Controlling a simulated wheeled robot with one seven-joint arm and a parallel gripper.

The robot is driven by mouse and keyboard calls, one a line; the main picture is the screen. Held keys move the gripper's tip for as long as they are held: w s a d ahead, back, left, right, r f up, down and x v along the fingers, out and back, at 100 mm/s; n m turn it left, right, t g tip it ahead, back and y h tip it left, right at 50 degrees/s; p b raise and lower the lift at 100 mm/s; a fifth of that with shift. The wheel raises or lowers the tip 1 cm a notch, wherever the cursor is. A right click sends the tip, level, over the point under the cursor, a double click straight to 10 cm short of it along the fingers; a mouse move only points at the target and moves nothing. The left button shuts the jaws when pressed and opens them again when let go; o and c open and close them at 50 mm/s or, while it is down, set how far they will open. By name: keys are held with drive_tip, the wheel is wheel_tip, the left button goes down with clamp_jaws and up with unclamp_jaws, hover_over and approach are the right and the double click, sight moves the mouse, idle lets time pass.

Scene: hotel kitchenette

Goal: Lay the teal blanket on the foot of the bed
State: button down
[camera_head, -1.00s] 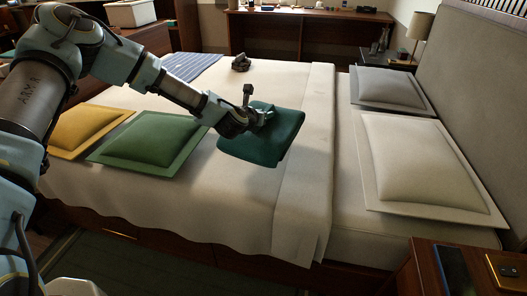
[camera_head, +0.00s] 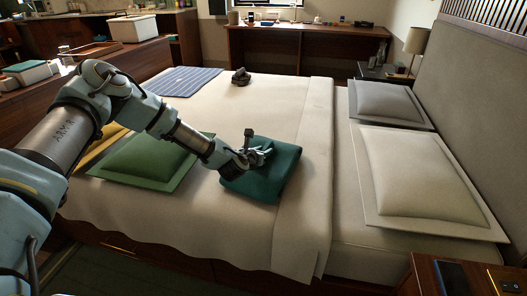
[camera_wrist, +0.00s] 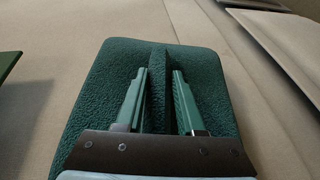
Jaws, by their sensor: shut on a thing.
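The teal blanket (camera_head: 275,180), a folded thick pad, is at the middle of the bed (camera_head: 220,225), just left of the turned-back sheet band. It looks flat and low, on or very near the cover; I cannot tell if it touches. My gripper (camera_head: 262,153) is at its upper face. In the wrist view my gripper (camera_wrist: 158,80) has its two fingers on either side of a raised ridge of the blanket (camera_wrist: 210,65), shut on it. The foot of the bed is at the left, with a green cushion (camera_head: 150,160) and a partly hidden yellow cushion (camera_head: 103,143).
A blue striped cloth (camera_head: 187,81) and a small dark grey lump (camera_head: 241,77) lie at the bed's far side. Two pale pillows (camera_head: 420,175) (camera_head: 392,101) lie by the headboard. A nightstand (camera_head: 425,280) stands front right. The cover between the blanket and the striped cloth is clear.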

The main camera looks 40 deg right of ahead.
drive_tip(key=shift+f, duration=0.15)
drive_tip(key=c, duration=0.5)
unclamp_jaws()
drive_tip(key=shift+p, duration=0.3)
wheel_tip(320, 180, up, 4)
drive_tip(key=b, duration=0.2)
hover_over(251, 173)
